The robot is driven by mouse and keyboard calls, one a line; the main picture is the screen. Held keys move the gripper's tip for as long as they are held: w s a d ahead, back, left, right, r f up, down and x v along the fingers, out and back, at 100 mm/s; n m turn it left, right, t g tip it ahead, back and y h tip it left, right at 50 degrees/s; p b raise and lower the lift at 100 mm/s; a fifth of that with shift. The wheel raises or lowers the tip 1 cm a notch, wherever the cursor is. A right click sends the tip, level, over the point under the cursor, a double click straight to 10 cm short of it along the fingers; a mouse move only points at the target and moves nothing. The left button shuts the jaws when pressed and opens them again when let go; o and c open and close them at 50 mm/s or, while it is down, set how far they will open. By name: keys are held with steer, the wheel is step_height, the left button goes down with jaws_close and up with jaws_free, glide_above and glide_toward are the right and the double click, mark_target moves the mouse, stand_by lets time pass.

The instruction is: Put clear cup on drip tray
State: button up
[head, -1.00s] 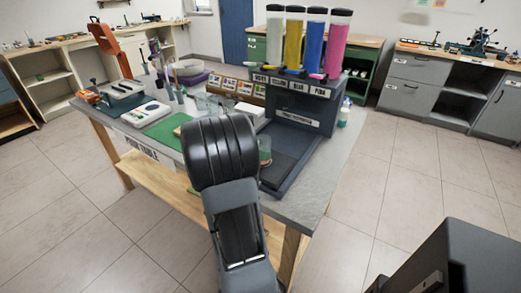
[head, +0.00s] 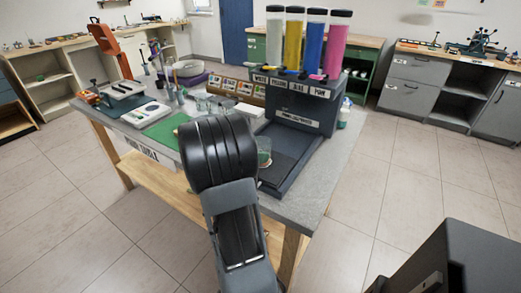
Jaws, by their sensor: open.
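A clear cup (head: 264,152) shows just right of my arm's black joint, by the left edge of the dark drip tray (head: 303,157). My arm partly covers it, and I cannot tell whether it stands on the tray or beside it. The drip tray lies at the foot of a dark dispenser (head: 300,108) and its visible floor looks bare. More clear containers (head: 208,103) stand behind my arm, left of the dispenser. My gripper is hidden behind my own arm, so I cannot see its jaws or what is between them.
The dispenser carries upright tubes of white, yellow, blue and pink (head: 333,45). A small bottle (head: 344,113) stands right of the dispenser.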

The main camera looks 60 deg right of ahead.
steer(key=p+v, duration=0.1)
steer(key=v, duration=1)
steer(key=s+a+f+m+t+y, duration=0.2)
steer(key=a+m+t+y, duration=0.3)
steer(key=a, duration=0.9)
steer(key=s+a+f+m+t+y, duration=0.2)
steer(key=a+f+m+t+y, duration=0.2)
steer(key=a, duration=1.1)
steer(key=shift+a+m+t+y, duration=0.2)
steer(key=shift+m+t+y, duration=0.55)
steer(key=shift+t, duration=0.45)
steer(key=shift+s+r, duration=0.1)
step_height(320, 180, up, 12)
steer(key=p, duration=1.1)
steer(key=shift+s+a+t, duration=0.15)
steer(key=shift+s+t, duration=0.05)
steer(key=shift+t, duration=0.1)
